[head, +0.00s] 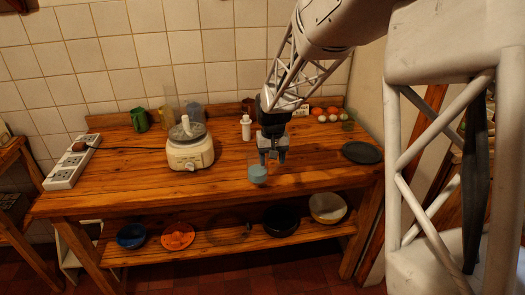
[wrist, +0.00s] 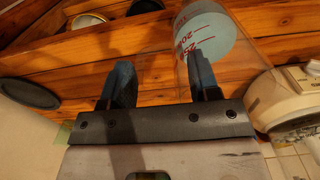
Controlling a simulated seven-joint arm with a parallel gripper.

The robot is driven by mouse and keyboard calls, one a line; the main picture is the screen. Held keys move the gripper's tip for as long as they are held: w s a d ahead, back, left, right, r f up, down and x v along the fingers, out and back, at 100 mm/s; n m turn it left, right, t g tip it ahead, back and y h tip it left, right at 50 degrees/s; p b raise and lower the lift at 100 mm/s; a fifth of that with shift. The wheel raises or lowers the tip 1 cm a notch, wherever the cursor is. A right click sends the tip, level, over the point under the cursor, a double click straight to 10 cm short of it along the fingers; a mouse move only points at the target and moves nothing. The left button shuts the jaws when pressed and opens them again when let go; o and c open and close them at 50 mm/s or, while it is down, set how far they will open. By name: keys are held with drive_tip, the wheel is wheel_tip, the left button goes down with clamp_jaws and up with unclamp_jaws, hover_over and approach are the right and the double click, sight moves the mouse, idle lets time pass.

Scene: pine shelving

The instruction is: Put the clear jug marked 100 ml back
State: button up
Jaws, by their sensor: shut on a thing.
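A clear jug (wrist: 243,85) with a pale blue bottom and red scale marks shows in the wrist view. My gripper (head: 272,156) is shut on the jug's side wall. In the wrist view, one finger of my gripper (wrist: 160,80) overlaps the clear wall and the other is outside it. The jug looks tilted in the wrist view.
A white blender base (head: 190,152) stands left of the gripper, a white bottle (head: 246,128) behind it. A dark plate (head: 361,152) lies at right. Mugs, a card (head: 301,111) and round produce line the back. A power strip (head: 70,167) is at left. The front left tabletop is clear.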

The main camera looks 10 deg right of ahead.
drive_tip(key=w+f, duration=0.1)
drive_tip(key=w, duration=1.2)
drive_tip(key=shift+a, duration=0.15)
drive_tip(key=shift+f, duration=0.2)
drive_tip(key=shift+f, duration=1.65)
drive_tip(key=shift+f, duration=0.1)
drive_tip(key=o, duration=1.3)
wheel_tip(320, 180, up, 12)
drive_tip(key=shift+r, duration=0.1)
